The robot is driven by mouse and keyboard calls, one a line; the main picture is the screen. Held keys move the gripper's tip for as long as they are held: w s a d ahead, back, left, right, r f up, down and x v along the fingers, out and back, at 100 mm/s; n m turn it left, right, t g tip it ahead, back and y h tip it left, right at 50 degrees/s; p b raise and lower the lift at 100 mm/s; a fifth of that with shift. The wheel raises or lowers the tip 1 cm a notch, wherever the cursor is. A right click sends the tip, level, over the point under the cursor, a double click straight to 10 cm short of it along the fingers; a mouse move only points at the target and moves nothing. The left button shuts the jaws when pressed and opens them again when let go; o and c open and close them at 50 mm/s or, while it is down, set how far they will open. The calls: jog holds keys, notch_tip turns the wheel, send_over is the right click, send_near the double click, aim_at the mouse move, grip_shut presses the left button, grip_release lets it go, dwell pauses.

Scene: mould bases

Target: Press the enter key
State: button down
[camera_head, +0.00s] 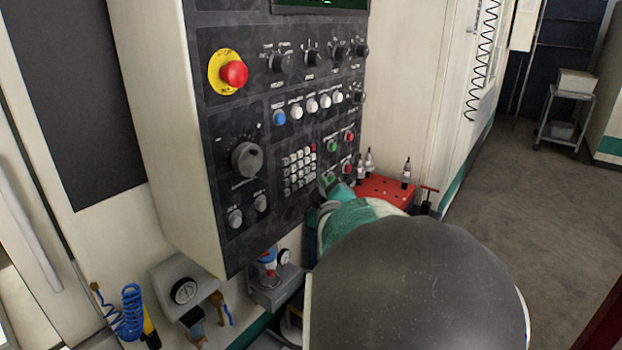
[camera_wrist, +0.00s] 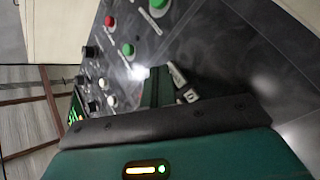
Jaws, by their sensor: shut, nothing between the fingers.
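A keypad of small white keys (camera_head: 299,170) with a red key at its upper right is on the dark control panel (camera_head: 219,165). I cannot read which one is the enter key. My gripper (camera_head: 325,188) is shut and empty, at the lower right of the keypad; my arm covers much of it. In the wrist view, the dark green fingertips (camera_wrist: 152,86) are close to the panel, beside two partly seen white keys (camera_wrist: 178,75). The other keys are hidden behind my gripper there. I cannot tell whether the fingertips touch a key.
Green and red buttons (camera_head: 349,136) are right of the keypad, close to my gripper. A red emergency stop (camera_head: 234,74) is at the upper left and a large dial (camera_head: 247,160) is left of the keypad. A red tray (camera_head: 385,188) with tool holders stands right of the panel.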

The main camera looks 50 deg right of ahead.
jog(key=shift+w, duration=0.1)
dwell(0.6)
jog(key=shift+w, duration=0.35)
jog(key=shift+w+a, duration=0.1)
jog(key=shift+w, duration=0.3)
dwell(0.6)
jog(key=shift+s, duration=0.85)
jog(key=s, duration=0.5)
jog(key=shift+d, duration=0.3)
dwell(0.5)
